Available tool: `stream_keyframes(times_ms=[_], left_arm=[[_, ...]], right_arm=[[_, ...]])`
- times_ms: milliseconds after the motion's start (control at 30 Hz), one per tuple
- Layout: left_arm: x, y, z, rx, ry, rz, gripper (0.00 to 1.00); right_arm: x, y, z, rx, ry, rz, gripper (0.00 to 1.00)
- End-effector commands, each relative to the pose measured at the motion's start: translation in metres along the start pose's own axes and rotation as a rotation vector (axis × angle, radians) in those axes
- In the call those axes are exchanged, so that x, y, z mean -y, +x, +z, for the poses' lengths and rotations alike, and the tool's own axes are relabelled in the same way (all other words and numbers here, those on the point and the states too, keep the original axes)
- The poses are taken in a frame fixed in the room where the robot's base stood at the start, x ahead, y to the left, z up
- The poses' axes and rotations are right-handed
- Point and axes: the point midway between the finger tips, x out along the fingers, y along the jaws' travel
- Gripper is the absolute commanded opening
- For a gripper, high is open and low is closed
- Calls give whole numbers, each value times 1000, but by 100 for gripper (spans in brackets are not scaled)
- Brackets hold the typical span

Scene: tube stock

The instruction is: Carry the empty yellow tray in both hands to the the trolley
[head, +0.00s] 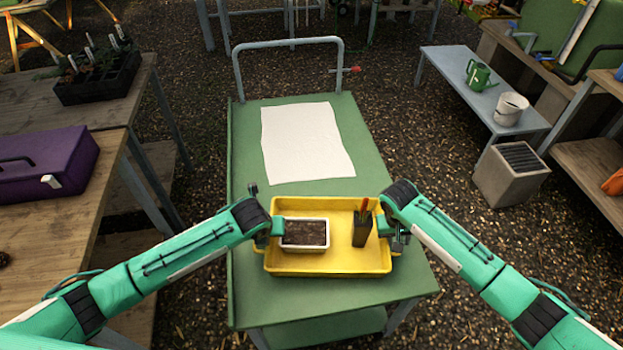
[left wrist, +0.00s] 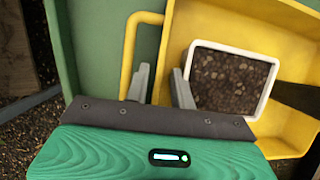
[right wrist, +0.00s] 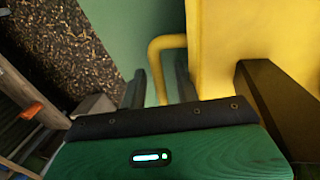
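The yellow tray (head: 330,264) rests on the green top of the trolley (head: 268,303), near its front end. It is not empty: a white-rimmed planter of soil (head: 305,234) and a dark pot (head: 361,232) stand in it. My left gripper (head: 263,242) is at the tray's left side; in the left wrist view its fingers are apart, with the yellow handle (left wrist: 129,55) left of them. My right gripper (head: 398,242) is at the right side; its fingers are apart, with the right handle (right wrist: 156,75) showing between them. Contact cannot be told.
A white sheet (head: 305,142) lies on the trolley behind the tray, before its push rail (head: 288,41). A wooden bench with a purple toolbox (head: 45,165) stands left. A low bench with a watering can (head: 479,75) and a grey bin (head: 511,174) stand right.

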Motion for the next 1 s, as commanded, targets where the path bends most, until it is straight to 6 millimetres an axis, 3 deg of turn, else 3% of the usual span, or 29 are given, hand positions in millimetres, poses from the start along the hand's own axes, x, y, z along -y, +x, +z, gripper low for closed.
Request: stream_keyframes(times_ms=[300,533,1000], left_arm=[[0,-44,0,1,0,0,24],[0,-53,0,-1,0,1,24],[0,-53,0,-1,0,1,24]], right_arm=[[0,0,0,0,-1,-1,32],[1,-7,0,-1,-1,-1,32],[1,-97,0,-3,-1,-2,32]])
